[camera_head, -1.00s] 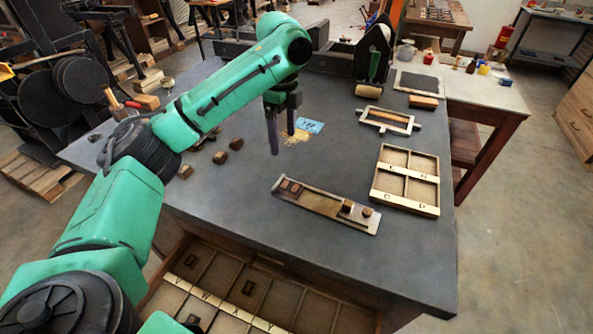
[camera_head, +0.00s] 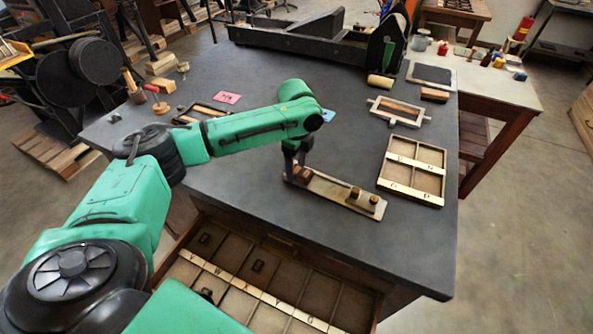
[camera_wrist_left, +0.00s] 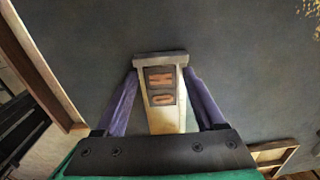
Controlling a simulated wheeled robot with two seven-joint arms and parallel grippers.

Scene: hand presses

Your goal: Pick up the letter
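Two wooden letter blocks sit at the left end of a long metal composing stick (camera_head: 330,190); the left wrist view shows them as an upper letter block (camera_wrist_left: 160,78) and a lower letter block (camera_wrist_left: 162,99). My left gripper (camera_head: 296,178) is over that end. In the wrist view its purple fingers (camera_wrist_left: 162,72) are spread on either side of the stick, with nothing visibly clamped; whether they touch the stick I cannot tell. Two small pieces (camera_head: 355,192) sit near the stick's right end. Other letter blocks (camera_head: 257,267) lie in the open drawer below. My right gripper is not in view.
A wooden letter case (camera_head: 413,191) and a metal frame (camera_head: 400,110) stand right of the stick. A pink card (camera_head: 227,98) lies farther back. The open compartment drawer (camera_head: 268,300) juts out at the front. Grey tabletop around the stick is clear.

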